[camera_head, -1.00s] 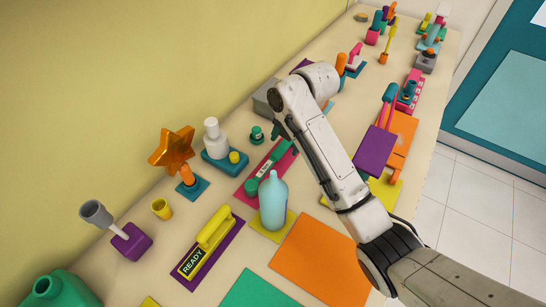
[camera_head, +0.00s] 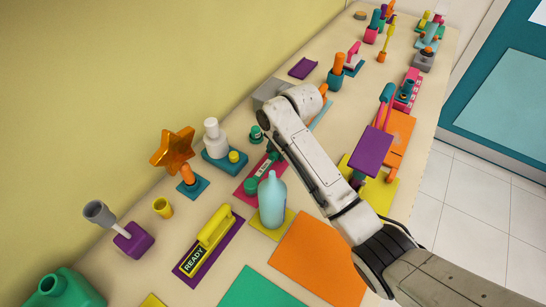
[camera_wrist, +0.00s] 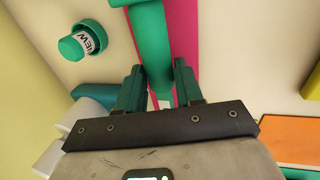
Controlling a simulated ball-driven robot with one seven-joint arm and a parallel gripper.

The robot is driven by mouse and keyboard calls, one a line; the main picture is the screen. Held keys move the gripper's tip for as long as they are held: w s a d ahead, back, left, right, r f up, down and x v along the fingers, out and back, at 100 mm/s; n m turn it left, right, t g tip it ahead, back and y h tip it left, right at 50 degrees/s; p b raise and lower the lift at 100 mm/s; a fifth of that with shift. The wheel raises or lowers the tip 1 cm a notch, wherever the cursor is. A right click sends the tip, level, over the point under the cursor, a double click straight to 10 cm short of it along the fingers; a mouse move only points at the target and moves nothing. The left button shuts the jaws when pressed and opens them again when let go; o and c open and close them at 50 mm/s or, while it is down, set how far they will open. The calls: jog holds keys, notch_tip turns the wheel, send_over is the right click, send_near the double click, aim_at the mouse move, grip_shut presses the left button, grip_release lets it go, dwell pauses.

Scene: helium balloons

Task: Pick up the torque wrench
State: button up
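A green handle-like object, which I take for the torque wrench (camera_head: 250,186), lies on a narrow magenta mat (camera_head: 242,197) in the head view. My arm and the pale blue bottle partly hide it. In the wrist view the green handle (camera_wrist: 151,45) runs down the middle over the magenta mat. My gripper (camera_wrist: 160,80) has its two green fingers apart, one on each side of the handle's line. Small gaps show beside the handle, and I cannot tell whether the fingers are down at its height. In the head view the gripper is mostly hidden behind my arm.
A green jar labelled NEW (camera_wrist: 82,42) stands left of the fingers. A pale blue bottle (camera_head: 272,203) stands close to the magenta mat. A white bottle (camera_head: 212,138) and an orange star (camera_head: 173,151) stand near the wall. An orange mat (camera_head: 318,262) lies bare in front.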

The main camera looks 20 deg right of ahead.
grip_shut()
dwell(0.9)
